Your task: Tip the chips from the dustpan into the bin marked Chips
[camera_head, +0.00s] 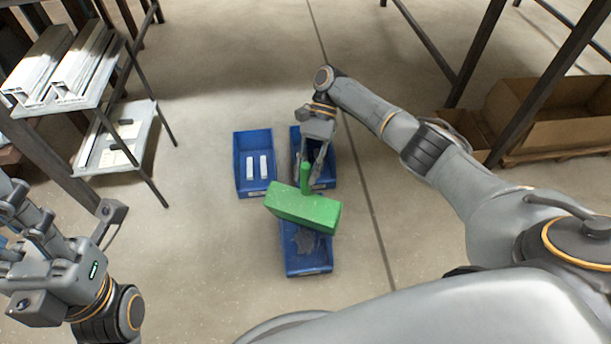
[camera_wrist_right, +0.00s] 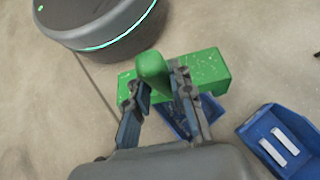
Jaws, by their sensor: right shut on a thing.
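The green dustpan (camera_head: 300,208) is held by its upright handle above a blue bin (camera_head: 308,267), with its broad face turned to the head camera. My right gripper (camera_head: 313,165) is shut on the handle, which also shows in the right wrist view (camera_wrist_right: 153,75). Grey chips (camera_head: 308,240) lie in the bin under the dustpan. A few pale specks show on the green pan (camera_wrist_right: 207,70) in the right wrist view. The inside of the pan is hidden in the head view. My left gripper (camera_head: 40,270) is at the left edge, away from the bins; its fingers are unclear.
A blue bin (camera_head: 241,178) with two white pieces stands to the left. Another blue bin (camera_head: 328,160) is partly hidden behind my right gripper. A rack with metal profiles (camera_head: 62,65) stands at left, a cardboard box (camera_head: 550,110) at right.

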